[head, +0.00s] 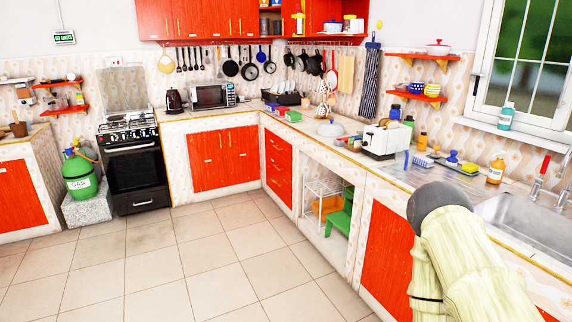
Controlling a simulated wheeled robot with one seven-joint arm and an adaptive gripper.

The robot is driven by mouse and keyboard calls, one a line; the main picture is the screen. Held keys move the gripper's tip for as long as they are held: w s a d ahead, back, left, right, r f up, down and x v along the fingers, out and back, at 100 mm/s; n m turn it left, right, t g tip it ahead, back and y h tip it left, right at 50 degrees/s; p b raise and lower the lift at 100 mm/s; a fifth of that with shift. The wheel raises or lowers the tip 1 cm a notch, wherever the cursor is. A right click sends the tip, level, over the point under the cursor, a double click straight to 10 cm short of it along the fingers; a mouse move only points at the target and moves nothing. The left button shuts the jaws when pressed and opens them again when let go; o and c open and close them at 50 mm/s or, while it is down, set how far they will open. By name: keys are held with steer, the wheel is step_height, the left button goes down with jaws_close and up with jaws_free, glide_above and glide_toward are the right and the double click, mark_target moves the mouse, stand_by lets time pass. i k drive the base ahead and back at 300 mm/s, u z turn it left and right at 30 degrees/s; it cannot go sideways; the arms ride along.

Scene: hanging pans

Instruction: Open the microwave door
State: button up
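The microwave (213,96) stands on the counter at the back, left of the corner. It is small in view, with a silver body, a dark door window and a control panel on its right side. Its door looks shut. My arm reaches in from the lower right of the head view, far from the microwave. My gripper itself does not show in this view.
A black kettle (174,101) stands left of the microwave, near the stove (133,160). A green gas bottle (79,175) sits on a block at left. The right counter holds a toaster (387,139) and a sink (530,222). The tiled floor (200,250) is clear.

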mark_target(210, 97)
steer(key=u, duration=0.75)
steer(key=i, duration=1.65)
steer(key=u, duration=0.5)
steer(key=i, duration=1.65)
steer(key=z, duration=0.85)
steer(key=i, duration=1.8)
steer(key=z, duration=0.85)
